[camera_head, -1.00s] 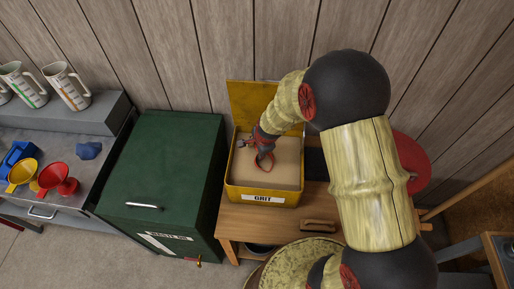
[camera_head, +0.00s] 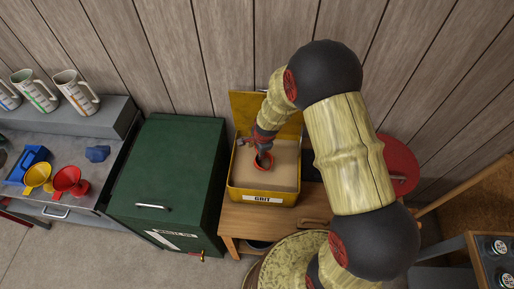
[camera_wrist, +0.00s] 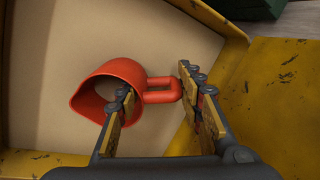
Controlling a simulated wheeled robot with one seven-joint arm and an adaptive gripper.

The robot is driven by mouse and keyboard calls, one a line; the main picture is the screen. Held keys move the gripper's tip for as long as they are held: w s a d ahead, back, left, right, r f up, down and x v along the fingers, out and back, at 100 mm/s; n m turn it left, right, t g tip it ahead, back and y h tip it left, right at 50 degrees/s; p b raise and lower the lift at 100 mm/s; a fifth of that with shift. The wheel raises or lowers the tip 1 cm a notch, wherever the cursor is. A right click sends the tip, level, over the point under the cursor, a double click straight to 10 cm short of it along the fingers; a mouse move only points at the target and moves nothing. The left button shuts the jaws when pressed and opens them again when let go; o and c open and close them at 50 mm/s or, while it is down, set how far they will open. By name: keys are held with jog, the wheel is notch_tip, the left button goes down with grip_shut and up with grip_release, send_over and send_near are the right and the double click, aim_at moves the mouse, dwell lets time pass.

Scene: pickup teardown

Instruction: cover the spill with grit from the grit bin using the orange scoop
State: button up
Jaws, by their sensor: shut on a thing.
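The orange scoop (camera_wrist: 108,84) shows in the wrist view as a round cup with a pouring lip and a looped handle. My gripper (camera_wrist: 157,98) is shut on its handle. In the head view my gripper (camera_head: 262,146) is over the yellow grit bin (camera_head: 263,199), and the scoop (camera_head: 263,163) is inside the bin's outline, low at the grit. The grit (camera_head: 284,172) is pale tan and looks smooth. I cannot tell whether the scoop touches the grit or holds any. The spill is not visible in either view.
The bin stands with its lid raised on a wooden bench (camera_head: 240,221). A green waste oil cabinet (camera_head: 168,178) is close on its left. A red round lid (camera_head: 399,165) is to the right. Funnels (camera_head: 67,181) and jugs (camera_head: 76,92) stand on the left.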

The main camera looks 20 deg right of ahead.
jog(key=shift+r+g+p, duration=0.3)
jog(key=shift+r+p, duration=0.7)
jog(key=shift+p, duration=1.5)
jog(key=r+p, duration=0.1)
jog(key=p, duration=0.3)
jog(key=shift+r+g, duration=0.3)
jog(key=shift+r, duration=0.05)
jog(key=shift+r+p, duration=0.2)
jog(key=shift+p, duration=0.65)
jog(key=shift+r+p, duration=0.15)
jog(key=shift+p, duration=0.2)
notch_tip(320, 180, up, 2)
jog(key=g+p, duration=0.1)
jog(key=p, duration=0.3)
jog(key=shift+r, duration=0.1)
notch_tip(320, 180, up, 6)
jog(key=p, duration=0.3)
